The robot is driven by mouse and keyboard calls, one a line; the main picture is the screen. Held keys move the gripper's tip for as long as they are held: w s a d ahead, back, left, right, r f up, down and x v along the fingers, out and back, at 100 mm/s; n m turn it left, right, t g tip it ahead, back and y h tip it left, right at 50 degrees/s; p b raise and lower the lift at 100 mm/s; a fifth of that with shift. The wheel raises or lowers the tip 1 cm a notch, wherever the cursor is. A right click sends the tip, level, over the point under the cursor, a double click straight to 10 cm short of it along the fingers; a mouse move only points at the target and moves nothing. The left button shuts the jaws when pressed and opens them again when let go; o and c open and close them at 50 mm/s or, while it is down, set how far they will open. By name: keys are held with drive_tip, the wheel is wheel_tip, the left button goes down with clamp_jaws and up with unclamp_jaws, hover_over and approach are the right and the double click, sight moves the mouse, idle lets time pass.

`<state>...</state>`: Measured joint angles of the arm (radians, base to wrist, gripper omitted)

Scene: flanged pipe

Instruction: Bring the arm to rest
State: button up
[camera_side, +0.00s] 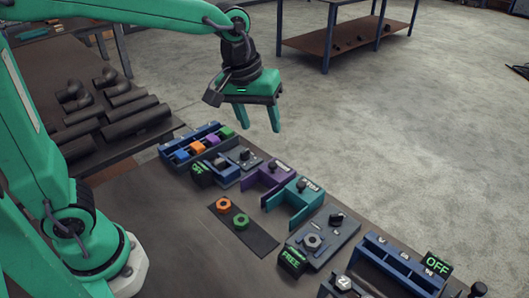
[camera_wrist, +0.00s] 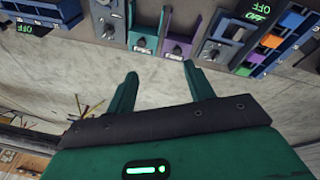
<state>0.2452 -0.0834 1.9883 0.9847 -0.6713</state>
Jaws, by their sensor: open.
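My gripper (camera_side: 261,119) is open and empty. It hangs in the air above the far edge of the bench, with its fingers pointing down. In the wrist view my gripper (camera_wrist: 158,78) shows its two teal fingers spread apart with nothing between them. The fixtures stand beyond the fingertips in that view, and neither finger touches them.
An orange nut (camera_side: 223,204) and a green nut (camera_side: 241,221) lie on a dark mat. A purple fixture (camera_side: 267,184), a teal fixture (camera_side: 294,204) and a rack of coloured blocks (camera_side: 199,145) stand nearby. Dark pipes (camera_side: 128,105) lie at the left.

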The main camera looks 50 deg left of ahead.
drive_tip(key=s+a+m+t, duration=0.2)
drive_tip(key=s+a+m, duration=0.2)
drive_tip(key=s+a, duration=0.5)
drive_tip(key=s, duration=0.5)
drive_tip(key=shift+s+a+f+m+t+y, duration=0.2)
drive_tip(key=shift+s+m+t+y, duration=0.1)
drive_tip(key=shift+m+t, duration=0.1)
drive_tip(key=shift+c, duration=0.6)
drive_tip(key=c, duration=0.3)
drive_tip(key=w+d+m+g, duration=0.35)
drive_tip(key=w+d, duration=0.75)
drive_tip(key=w, duration=0.5)
drive_tip(key=w+d+f+m, duration=0.1)
drive_tip(key=w+d+f, duration=0.1)
drive_tip(key=d+f, duration=0.2)
drive_tip(key=w+d+f+m+g, duration=0.1)
drive_tip(key=w+d+f+m, duration=0.1)
drive_tip(key=w+d+f, duration=0.1)
drive_tip(key=w+d+f+m+g, duration=0.1)
drive_tip(key=w+d+f, duration=0.2)
drive_tip(key=d+f, duration=0.3)
drive_tip(key=shift+d+f, duration=0.1)
drive_tip(key=shift+d, duration=0.75)
drive_tip(key=shift+d+f+m, duration=0.25)
